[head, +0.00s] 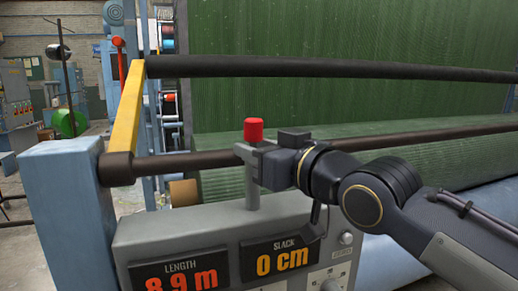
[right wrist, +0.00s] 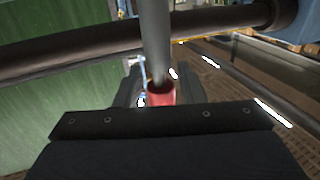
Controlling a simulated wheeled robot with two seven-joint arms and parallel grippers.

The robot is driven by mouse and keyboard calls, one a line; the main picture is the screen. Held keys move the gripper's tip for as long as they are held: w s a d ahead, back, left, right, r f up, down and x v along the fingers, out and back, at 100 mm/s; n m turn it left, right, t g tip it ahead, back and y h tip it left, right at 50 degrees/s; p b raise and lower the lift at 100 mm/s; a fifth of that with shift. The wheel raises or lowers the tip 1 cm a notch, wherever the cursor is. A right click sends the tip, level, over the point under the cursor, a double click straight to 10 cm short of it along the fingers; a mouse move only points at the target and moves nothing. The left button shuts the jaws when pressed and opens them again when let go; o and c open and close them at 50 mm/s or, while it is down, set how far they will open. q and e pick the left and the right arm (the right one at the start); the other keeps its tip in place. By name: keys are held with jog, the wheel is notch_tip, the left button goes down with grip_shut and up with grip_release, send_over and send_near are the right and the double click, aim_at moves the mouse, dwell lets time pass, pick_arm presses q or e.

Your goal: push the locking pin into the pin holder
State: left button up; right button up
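The locking pin shows as a red cap (head: 254,130) above a grey upright post (head: 252,194), on the grey control box. In the right wrist view the red cap (right wrist: 161,94) sits at the end of the grey post (right wrist: 155,40). My right gripper (head: 252,155) reaches in from the right, its fingers around the pin just below the cap. In the right wrist view the fingers stand on both sides of the red cap with narrow gaps; contact is unclear. I cannot tell the pin holder apart from the post; the fingers hide the joint. My left gripper is not in view.
The control box (head: 205,236) shows "LENGTH 8.9 m" and "SLACK 0 cm". A dark upper bar (head: 330,67) and a lower bar run behind the pin. A yellow lever (head: 127,108) and blue post (head: 68,210) stand left. Green turf (head: 350,30) hangs behind.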

jog(key=b+v, duration=0.2)
jog(key=v, duration=0.6)
jog(key=s+d+f+m+g+h+p, duration=0.1)
jog(key=s+d+f+m+g+h, duration=0.15)
jog(key=d+f, duration=0.55)
jog(key=s+d+f+m+g+h+p, duration=0.1)
jog(key=s+d+f+m+h+p, duration=0.2)
jog(key=f, duration=1)
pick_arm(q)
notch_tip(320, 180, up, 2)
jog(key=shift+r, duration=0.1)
pick_arm(e)
jog(key=s+d+f+m+g, duration=0.2)
jog(key=s+f, duration=0.3)
jog(key=f, duration=0.2)
jog(key=s+d+f+m+g+h, duration=0.1)
jog(key=s+f+g, duration=0.2)
jog(key=s+f, duration=0.2)
notch_tip(320, 180, down, 3)
jog(key=shift+s+d+f+m, duration=0.1)
jog(key=shift+s+d+m, duration=0.25)
jog(key=shift+d, duration=0.05)
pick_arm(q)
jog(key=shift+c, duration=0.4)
pick_arm(e)
jog(key=shift+h, duration=0.25)
